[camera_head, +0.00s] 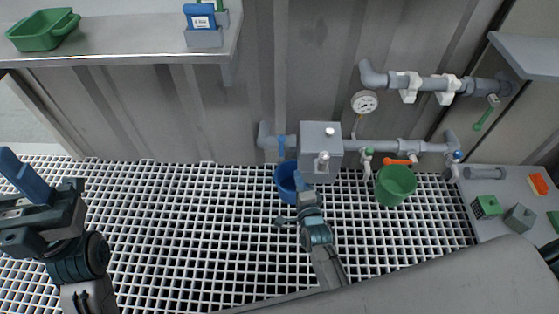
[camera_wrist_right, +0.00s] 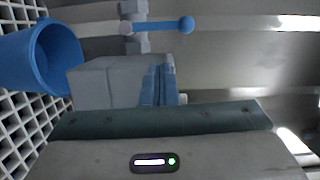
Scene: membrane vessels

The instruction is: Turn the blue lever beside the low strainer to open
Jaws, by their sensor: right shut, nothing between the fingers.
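The blue lever (camera_head: 281,147) stands upright on the low grey pipe at the left of a grey boxy housing (camera_head: 320,140). In the right wrist view the blue lever (camera_wrist_right: 165,27) has a ball end and lies crosswise to the pipe. My right gripper (camera_head: 299,182) is shut and empty, in front of the housing and a little below and right of the lever. Its fingers (camera_wrist_right: 161,84) show low in the wrist view, apart from the lever. I cannot tell for sure which part is the strainer. My left gripper (camera_head: 40,205) is at the far left, its opening unclear.
A blue bucket (camera_head: 286,180) stands under the lever, close to my right gripper, and a green bucket (camera_head: 395,185) stands to the right. The grating at left is clear.

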